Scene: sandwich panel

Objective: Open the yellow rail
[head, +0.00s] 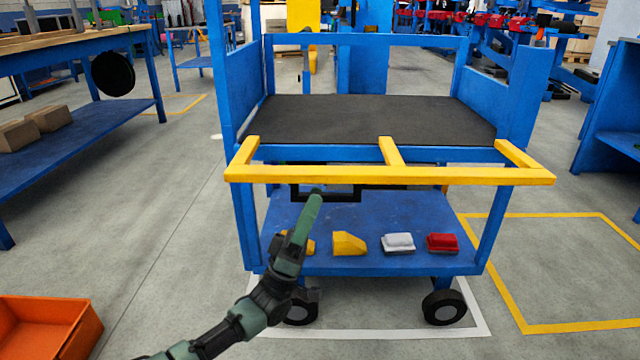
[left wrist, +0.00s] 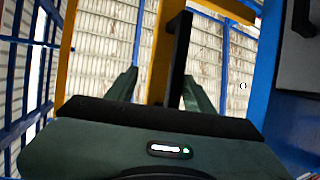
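The yellow rail (head: 440,175) runs across the front of a blue cart, with short yellow arms reaching back to the cart's posts. A black bracket-shaped handle (head: 345,198) hangs just below it. My left gripper (head: 312,203) is raised in front of the handle, just under the rail and left of its middle. In the left wrist view the two fingers (left wrist: 159,90) stand apart, with a black bar (left wrist: 180,50) and a yellow strip (left wrist: 160,55) showing between them. I cannot tell if either finger touches the bar. My right gripper is not in view.
The cart has a dark top deck (head: 370,120) and a blue lower shelf (head: 365,215) holding yellow, white and red pieces. A workbench (head: 75,140) stands at left, an orange bin (head: 45,325) at lower left. The floor right of the cart is clear.

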